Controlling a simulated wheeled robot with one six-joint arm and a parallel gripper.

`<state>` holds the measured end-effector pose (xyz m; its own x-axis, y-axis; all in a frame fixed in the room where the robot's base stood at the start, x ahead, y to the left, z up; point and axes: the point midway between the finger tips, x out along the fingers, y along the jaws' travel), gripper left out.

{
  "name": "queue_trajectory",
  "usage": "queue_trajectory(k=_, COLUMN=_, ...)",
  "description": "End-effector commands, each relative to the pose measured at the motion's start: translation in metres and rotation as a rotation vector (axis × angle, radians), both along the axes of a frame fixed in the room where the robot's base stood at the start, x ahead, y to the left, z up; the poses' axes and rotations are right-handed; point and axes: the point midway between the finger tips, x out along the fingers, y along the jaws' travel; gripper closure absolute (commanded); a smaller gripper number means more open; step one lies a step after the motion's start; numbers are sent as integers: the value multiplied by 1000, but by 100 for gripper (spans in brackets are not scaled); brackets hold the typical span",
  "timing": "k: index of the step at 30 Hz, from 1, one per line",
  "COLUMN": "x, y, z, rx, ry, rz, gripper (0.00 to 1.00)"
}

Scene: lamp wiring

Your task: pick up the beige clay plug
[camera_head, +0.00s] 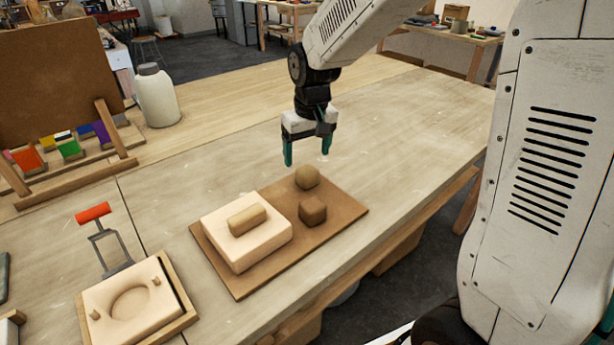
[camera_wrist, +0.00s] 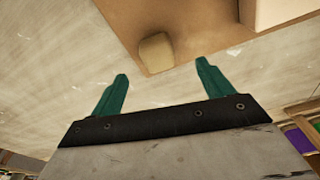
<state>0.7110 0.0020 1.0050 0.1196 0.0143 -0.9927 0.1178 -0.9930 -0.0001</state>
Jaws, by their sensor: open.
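Three beige-brown clay pieces are in the head view; I cannot tell for sure which is the plug. A lying, rounded bar (camera_head: 247,220) rests on top of a pale block (camera_head: 262,245). A rounded lump (camera_head: 307,177) and a cube-like lump (camera_head: 313,210) sit on the brown board (camera_head: 240,285) to its right. My gripper (camera_head: 307,158) is open and empty, above and behind the rounded lump. In the wrist view, one clay lump (camera_wrist: 156,52) near the board's corner shows between and beyond my open fingertips (camera_wrist: 162,68).
A pale mould with a round hollow (camera_head: 130,303) sits in a wooden frame at the front left. A red-handled tool (camera_head: 94,212) lies behind it. A wooden easel (camera_head: 60,85) and a white jar (camera_head: 157,97) stand at the back left. The table right of the board is clear.

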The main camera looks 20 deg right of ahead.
Motion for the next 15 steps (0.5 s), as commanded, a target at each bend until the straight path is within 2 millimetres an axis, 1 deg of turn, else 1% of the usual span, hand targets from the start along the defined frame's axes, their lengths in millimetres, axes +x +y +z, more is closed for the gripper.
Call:
queue_trajectory(k=1, x=0, y=0, z=-7, rx=0, ry=3, rz=0, gripper=21)
queue_trajectory(k=5, x=3, y=-2, z=-22, rx=0, ry=3, rz=-1, gripper=21)
queue_trajectory(k=9, x=6, y=-3, z=-44, rx=0, ry=4, rz=0, gripper=21)
queue_trajectory(k=12, x=8, y=-3, z=-54, rx=0, ry=2, rz=0, gripper=21)
queue_trajectory(k=15, x=8, y=-3, z=-59, rx=0, ry=1, rz=0, gripper=21)
